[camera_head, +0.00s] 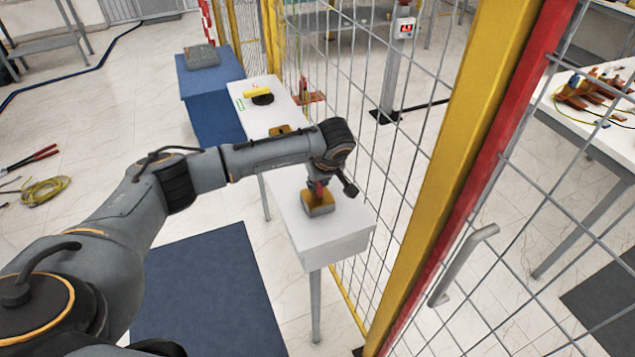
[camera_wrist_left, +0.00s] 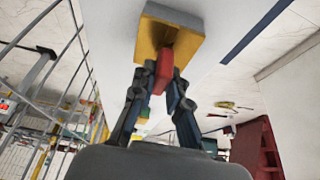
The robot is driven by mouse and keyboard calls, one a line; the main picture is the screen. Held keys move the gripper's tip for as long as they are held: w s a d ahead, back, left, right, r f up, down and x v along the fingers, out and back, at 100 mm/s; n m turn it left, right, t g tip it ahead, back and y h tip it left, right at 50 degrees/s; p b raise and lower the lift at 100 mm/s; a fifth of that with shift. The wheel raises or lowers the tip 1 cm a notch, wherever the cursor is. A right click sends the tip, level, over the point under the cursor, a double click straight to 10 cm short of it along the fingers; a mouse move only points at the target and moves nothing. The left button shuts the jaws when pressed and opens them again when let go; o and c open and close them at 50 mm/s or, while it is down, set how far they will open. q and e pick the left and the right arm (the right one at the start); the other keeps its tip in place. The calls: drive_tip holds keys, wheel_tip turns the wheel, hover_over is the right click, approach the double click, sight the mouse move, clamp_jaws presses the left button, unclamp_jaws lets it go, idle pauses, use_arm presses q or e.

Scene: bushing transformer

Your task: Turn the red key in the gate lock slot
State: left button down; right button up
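The gate lock is a small grey box with a yellow top (camera_head: 318,203) on the near end of a white narrow table; its yellow face also fills the top of the left wrist view (camera_wrist_left: 172,28). The red key (camera_wrist_left: 164,68) stands at the slot in the yellow face. My left gripper (camera_head: 320,184) is above the lock, pointing down. In the left wrist view its two fingers (camera_wrist_left: 161,82) flank the key and appear shut on it. How deep the key sits in the slot is hidden. My right gripper is in neither view.
The white table (camera_head: 345,237) runs beside a wire mesh fence (camera_head: 385,150). A yellow and red post (camera_head: 490,130) with a grey handle (camera_head: 463,262) stands to the right. A yellow and black object (camera_head: 260,94) lies farther along. Blue mat (camera_head: 210,290) covers the floor at left.

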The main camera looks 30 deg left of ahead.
use_arm(q)
drive_tip(key=m+t+h+b, duration=0.1)
drive_tip(key=m+b, duration=0.1)
drive_tip(key=m, duration=0.1)
drive_tip(key=shift+a+f+m, duration=0.1)
drive_tip(key=shift+m, duration=0.2)
drive_tip(key=shift+m+h+b, duration=0.3)
drive_tip(key=shift+m+h, duration=0.1)
drive_tip(key=shift+m, duration=0.8)
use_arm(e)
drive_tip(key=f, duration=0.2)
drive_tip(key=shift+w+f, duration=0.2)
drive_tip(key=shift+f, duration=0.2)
